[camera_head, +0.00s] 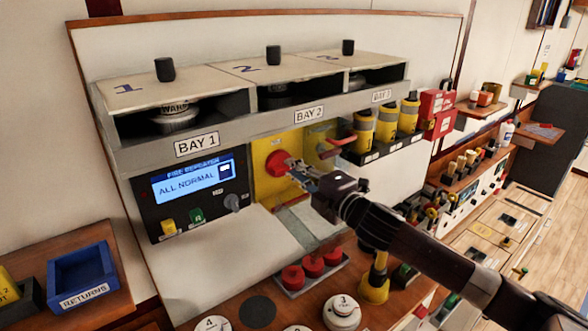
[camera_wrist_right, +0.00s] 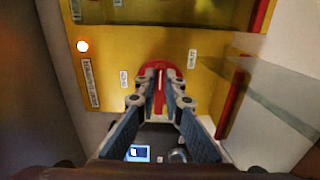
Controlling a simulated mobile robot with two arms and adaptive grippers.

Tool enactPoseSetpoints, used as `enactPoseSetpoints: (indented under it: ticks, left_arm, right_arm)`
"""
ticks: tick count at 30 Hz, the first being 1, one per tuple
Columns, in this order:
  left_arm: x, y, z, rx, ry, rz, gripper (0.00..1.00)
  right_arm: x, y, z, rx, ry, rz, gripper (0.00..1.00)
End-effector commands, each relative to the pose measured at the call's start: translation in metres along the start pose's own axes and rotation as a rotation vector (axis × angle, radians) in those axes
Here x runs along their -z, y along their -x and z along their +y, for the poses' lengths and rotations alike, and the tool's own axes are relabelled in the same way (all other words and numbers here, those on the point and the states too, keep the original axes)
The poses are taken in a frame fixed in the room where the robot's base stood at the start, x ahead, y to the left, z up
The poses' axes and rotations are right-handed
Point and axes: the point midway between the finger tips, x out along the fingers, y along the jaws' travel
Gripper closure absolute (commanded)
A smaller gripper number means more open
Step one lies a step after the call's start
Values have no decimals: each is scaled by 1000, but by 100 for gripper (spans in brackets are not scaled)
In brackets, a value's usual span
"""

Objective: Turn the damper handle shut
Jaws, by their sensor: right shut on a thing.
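A red round handle (camera_head: 278,163) with a raised grip bar sits on a yellow panel (camera_head: 262,188) below the BAY 2 sign. It also shows in the right wrist view (camera_wrist_right: 160,68), between small labels too blurred to read. My right gripper (camera_head: 296,173) reaches in from the right and is shut on the bar of this handle, with a finger on each side (camera_wrist_right: 160,90). The bar points roughly along the fingers in the wrist view. Part of the handle is hidden behind the fingers. My left gripper is not in view.
A red lever (camera_head: 340,141) sticks out just right of the handle. Yellow canisters (camera_head: 386,124) stand on a rack further right. A display panel reading ALL NORMAL (camera_head: 190,185) is to the left. Red knobs in a tray (camera_head: 312,265) and white detectors (camera_head: 341,312) lie below.

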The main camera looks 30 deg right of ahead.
Motion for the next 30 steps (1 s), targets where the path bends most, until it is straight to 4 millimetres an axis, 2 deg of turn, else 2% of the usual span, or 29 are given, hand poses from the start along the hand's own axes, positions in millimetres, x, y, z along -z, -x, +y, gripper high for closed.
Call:
enactPoseSetpoints:
  ticks: [7, 8, 12, 23, 30]
  left_arm:
    - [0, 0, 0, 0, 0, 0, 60]
    - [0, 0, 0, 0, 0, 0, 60]
    - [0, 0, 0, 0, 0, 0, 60]
    - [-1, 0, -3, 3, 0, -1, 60]
    - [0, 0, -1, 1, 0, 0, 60]
  right_arm:
    - [0, 0, -4, 8, -5, -2, 100]
    - [0, 0, -4, 8, -5, -2, 89]
    - [0, 0, -4, 6, -4, -1, 74]
    - [0, 2, -2, 4, -2, -1, 74]
    - [0, 23, -3, 6, 0, 0, 74]
